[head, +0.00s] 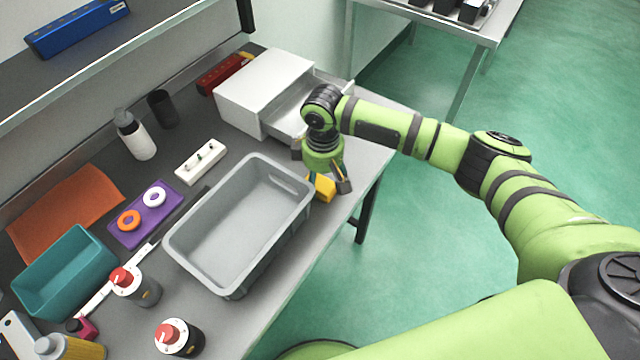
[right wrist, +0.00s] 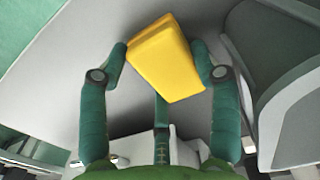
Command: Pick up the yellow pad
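The yellow pad (head: 324,187) is a small block near the right edge of the workbench, just right of the grey bin. My right gripper (head: 327,183) points down over it, partly hiding it in the head view. In the right wrist view the pad (right wrist: 165,58) sits askew between the two side fingers of the right gripper (right wrist: 160,62). The fingers are spread, with their tips close beside the pad, and the middle finger points at its near edge. I cannot tell whether any finger touches it. My left gripper is not in view.
The empty grey bin (head: 178,249) stands close left of the right gripper. A white drawer unit (head: 262,88) with its drawer out is behind it. Bottles, a teal bin (head: 62,275) and a purple board (head: 140,222) fill the left side. Green floor lies beyond the bench edge.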

